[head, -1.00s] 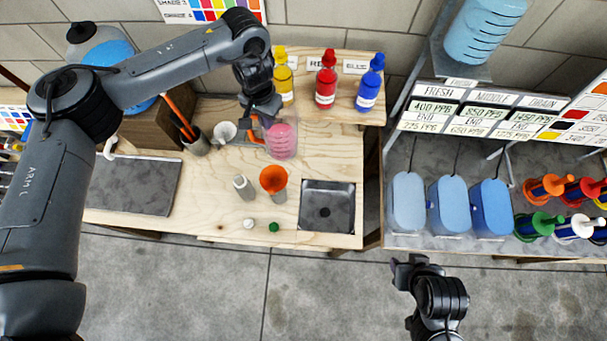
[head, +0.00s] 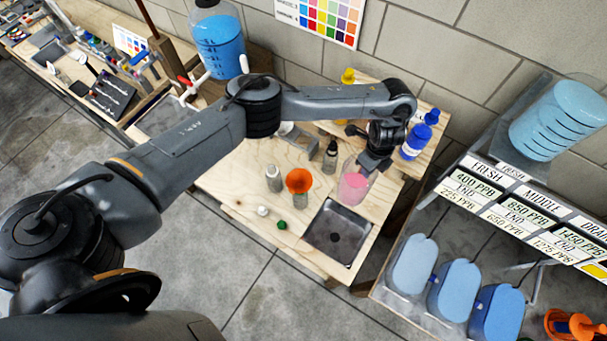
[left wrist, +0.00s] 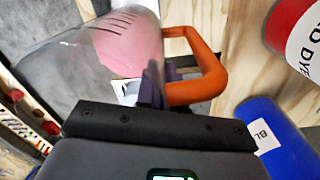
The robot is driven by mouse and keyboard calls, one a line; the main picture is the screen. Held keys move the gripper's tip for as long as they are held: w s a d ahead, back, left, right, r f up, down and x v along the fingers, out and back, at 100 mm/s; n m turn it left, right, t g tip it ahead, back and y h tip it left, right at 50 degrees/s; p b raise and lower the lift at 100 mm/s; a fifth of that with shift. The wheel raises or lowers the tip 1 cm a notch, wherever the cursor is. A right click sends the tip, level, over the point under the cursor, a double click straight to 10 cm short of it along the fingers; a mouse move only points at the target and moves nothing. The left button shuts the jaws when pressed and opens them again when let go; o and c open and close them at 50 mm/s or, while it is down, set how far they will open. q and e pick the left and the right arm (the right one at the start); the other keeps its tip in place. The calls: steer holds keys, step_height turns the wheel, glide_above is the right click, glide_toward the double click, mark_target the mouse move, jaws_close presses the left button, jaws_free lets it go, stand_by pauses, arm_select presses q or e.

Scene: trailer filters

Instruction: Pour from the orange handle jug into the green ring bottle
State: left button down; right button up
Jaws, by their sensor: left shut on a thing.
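The clear jug (head: 353,187) with pink liquid is in my left gripper (head: 372,168), behind the sink in the head view. In the left wrist view my left gripper (left wrist: 160,95) is shut on the orange handle (left wrist: 215,75), beside the jug's clear wall (left wrist: 90,60). The jug looks roughly upright; its height above the bench is unclear. An orange funnel (head: 298,181) stands left of the jug, with its support mostly hidden. A pale bottle (head: 273,179) stands left of the funnel. I cannot make out a green ring on either. My right gripper is out of view.
A metal sink (head: 338,234) is in front of the jug. A dark-topped bottle (head: 331,155) stands behind the funnel. A white cap (head: 263,210) and green cap (head: 282,225) lie in front. The blue dye bottle (head: 420,136) and red one (left wrist: 295,30) are close to my gripper.

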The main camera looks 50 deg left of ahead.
mark_target(366, 183)
arm_select(q)
steer(key=f+m, duration=0.1)
steer(key=m, duration=0.1)
steer(key=d+f+m, duration=0.1)
steer(key=m, duration=0.2)
steer(key=s+f+m+p, duration=0.1)
steer(key=m, duration=0.1)
steer(key=shift+d, duration=0.2)
steer(key=m, duration=0.1)
steer(key=f+m, duration=0.2)
steer(key=m, duration=0.1)
steer(key=shift+s+d, duration=0.15)
steer(key=shift+s, duration=0.15)
steer(key=shift+s+f+m+p, duration=0.2)
steer(key=shift+f+m, duration=0.15)
steer(key=shift+m, duration=0.45)
steer(key=shift+s+f+m+p, duration=0.2)
steer(key=shift+f+m, duration=0.1)
steer(key=shift+m, duration=0.5)
